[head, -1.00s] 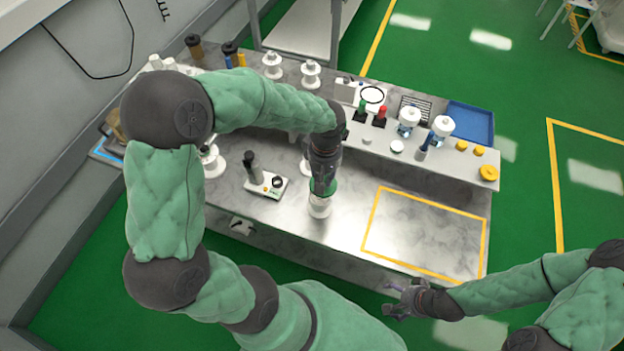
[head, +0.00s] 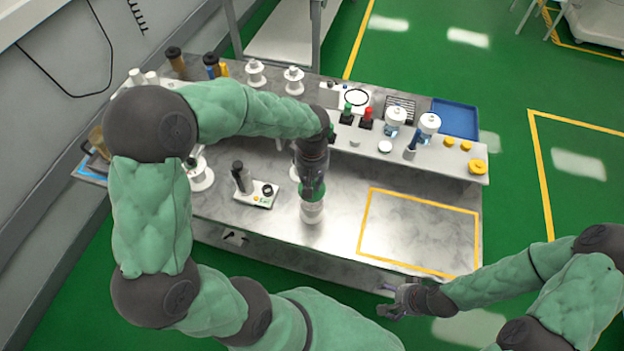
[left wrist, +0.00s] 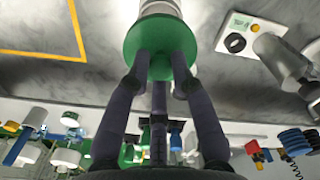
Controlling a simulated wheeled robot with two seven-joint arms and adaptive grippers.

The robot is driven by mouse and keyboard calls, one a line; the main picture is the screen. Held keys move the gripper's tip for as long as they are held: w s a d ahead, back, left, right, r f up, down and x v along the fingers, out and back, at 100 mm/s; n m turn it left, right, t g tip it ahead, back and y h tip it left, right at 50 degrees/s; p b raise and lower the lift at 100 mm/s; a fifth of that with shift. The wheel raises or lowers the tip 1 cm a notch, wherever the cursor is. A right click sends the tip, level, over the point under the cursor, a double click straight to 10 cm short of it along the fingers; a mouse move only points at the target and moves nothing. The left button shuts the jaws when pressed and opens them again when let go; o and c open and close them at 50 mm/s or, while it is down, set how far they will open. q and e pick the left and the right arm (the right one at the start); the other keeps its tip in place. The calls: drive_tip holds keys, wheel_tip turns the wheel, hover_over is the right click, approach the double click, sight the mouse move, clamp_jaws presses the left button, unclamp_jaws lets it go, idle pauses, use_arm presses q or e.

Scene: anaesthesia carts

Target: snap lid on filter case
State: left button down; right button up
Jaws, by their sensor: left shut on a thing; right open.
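My left gripper (head: 313,182) points down at the bench and is shut on a green lid (head: 312,193). In the left wrist view the fingers close around the green lid (left wrist: 160,48), seen as a wide disc. Directly under it is a white ribbed filter case (head: 312,213), near the bench's front edge; it also shows in the left wrist view (left wrist: 160,8). Lid and case look in line and touching, but I cannot tell whether the lid is snapped on. My right gripper (head: 395,301) is open and empty, in front of the bench at the lower right.
A small device (head: 257,195) with a dark-topped cylinder stands left of the case. A yellow taped rectangle (head: 365,225) on the bench at right is empty.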

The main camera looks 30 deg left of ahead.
use_arm(q)
drive_tip(key=shift+f+b, duration=2.4)
drive_tip(key=shift+f, duration=0.55)
drive_tip(key=shift+f+b, duration=0.6)
drive_tip(key=c, duration=1)
unclamp_jaws()
wheel_tip(320, 180, up, 12)
drive_tip(key=shift+r, duration=0.1)
